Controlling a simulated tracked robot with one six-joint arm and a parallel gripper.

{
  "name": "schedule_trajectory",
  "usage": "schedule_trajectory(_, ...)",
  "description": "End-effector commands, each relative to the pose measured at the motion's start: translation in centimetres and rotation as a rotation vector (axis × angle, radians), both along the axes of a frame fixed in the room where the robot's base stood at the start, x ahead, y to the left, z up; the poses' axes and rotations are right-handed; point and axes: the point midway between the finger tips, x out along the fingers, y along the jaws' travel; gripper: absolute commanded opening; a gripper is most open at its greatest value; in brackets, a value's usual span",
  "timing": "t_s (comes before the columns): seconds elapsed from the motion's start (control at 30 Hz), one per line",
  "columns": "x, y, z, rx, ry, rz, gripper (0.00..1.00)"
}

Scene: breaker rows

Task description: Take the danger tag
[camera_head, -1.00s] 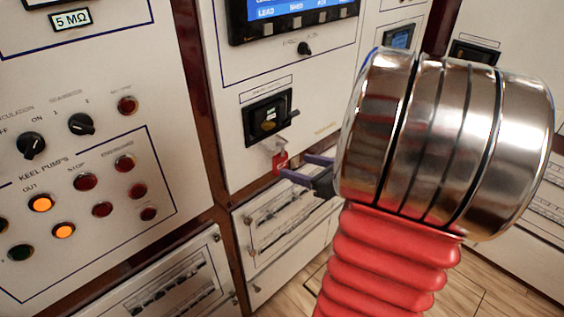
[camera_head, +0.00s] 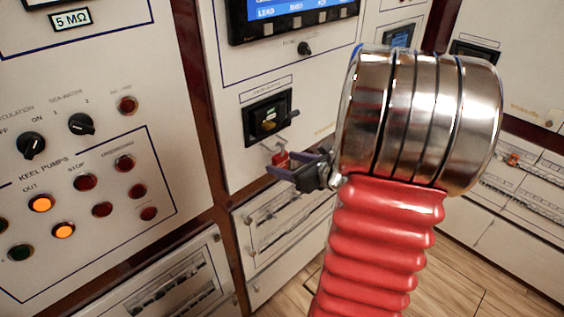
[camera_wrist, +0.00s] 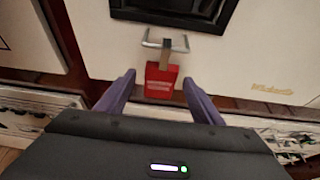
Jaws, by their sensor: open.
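The danger tag (camera_wrist: 161,82) is a small red tag with pale lettering. In the head view the tag (camera_head: 280,160) shows below the breaker (camera_head: 268,117), partly behind my fingers. My gripper (camera_wrist: 158,82) is open, with one purple finger on each side of the tag in the wrist view. I see gaps between the tag and both fingers. In the head view my gripper (camera_head: 290,164) is level with the tag's lower part.
A panel with knobs and lit buttons (camera_head: 42,204) stands to the left. A screen (camera_head: 300,10) is above the breaker. Lower drawers or vented panels (camera_head: 285,232) lie below. The cabinet face around the bracket is flat and bare.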

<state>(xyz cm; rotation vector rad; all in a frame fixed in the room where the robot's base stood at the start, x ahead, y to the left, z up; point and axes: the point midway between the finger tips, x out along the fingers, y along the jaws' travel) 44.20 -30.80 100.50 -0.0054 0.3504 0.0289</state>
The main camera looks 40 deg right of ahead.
Motion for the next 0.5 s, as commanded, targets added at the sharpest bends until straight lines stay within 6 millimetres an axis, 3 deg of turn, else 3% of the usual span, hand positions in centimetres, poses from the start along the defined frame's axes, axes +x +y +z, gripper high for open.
schedule_trajectory(0.2,2.4,0.1,-1.0,0.001,0.001,0.003,0.61)
schedule_trajectory(0.5,2.8,0.1,-1.1,0.001,0.0,0.0,0.61)
